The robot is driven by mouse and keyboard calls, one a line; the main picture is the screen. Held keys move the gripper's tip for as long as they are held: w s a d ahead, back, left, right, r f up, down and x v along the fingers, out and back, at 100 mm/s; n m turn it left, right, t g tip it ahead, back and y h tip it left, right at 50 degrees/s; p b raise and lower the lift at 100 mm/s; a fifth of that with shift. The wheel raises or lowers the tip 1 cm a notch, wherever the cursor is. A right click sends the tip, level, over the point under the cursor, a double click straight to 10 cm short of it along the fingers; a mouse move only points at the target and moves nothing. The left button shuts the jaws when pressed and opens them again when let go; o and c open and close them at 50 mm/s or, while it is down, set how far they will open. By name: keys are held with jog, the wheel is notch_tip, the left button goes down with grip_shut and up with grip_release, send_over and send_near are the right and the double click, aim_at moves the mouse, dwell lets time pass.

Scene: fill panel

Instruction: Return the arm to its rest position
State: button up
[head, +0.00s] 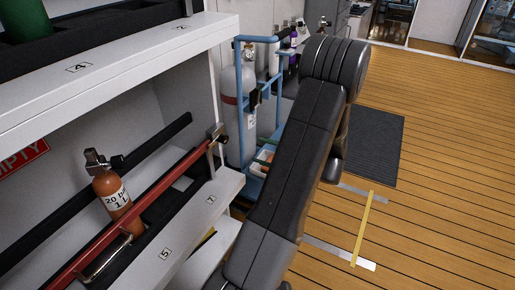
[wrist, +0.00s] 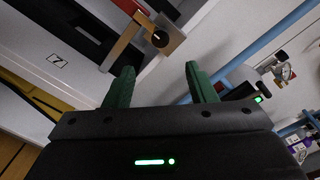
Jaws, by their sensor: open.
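My gripper (wrist: 158,85) shows in the wrist view with its two green fingers apart and nothing between them. Beyond the fingers are the white rack and a metal latch piece at the end of the red bar. In the head view my dark arm rises from the bottom middle toward the upper right, over the wooden floor and beside the rack. The gripper itself cannot be made out there.
A white rack (head: 120,85) fills the left. An orange cylinder (head: 112,192) leans on its lower shelf behind a red bar (head: 130,215). A blue-framed cart (head: 240,90) holding a grey cylinder (head: 247,125) stands behind my arm. Wooden floor (head: 450,130) is open at right, around a dark mat (head: 373,145).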

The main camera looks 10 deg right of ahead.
aim_at(226, 140)
jog(key=b+x, duration=0.3)
jog(key=x, duration=0.9)
jog(key=shift+w+a, duration=0.2)
jog(key=shift+a, duration=0.1)
jog(key=shift+w+a, duration=0.35)
jog(key=shift+a, duration=0.15)
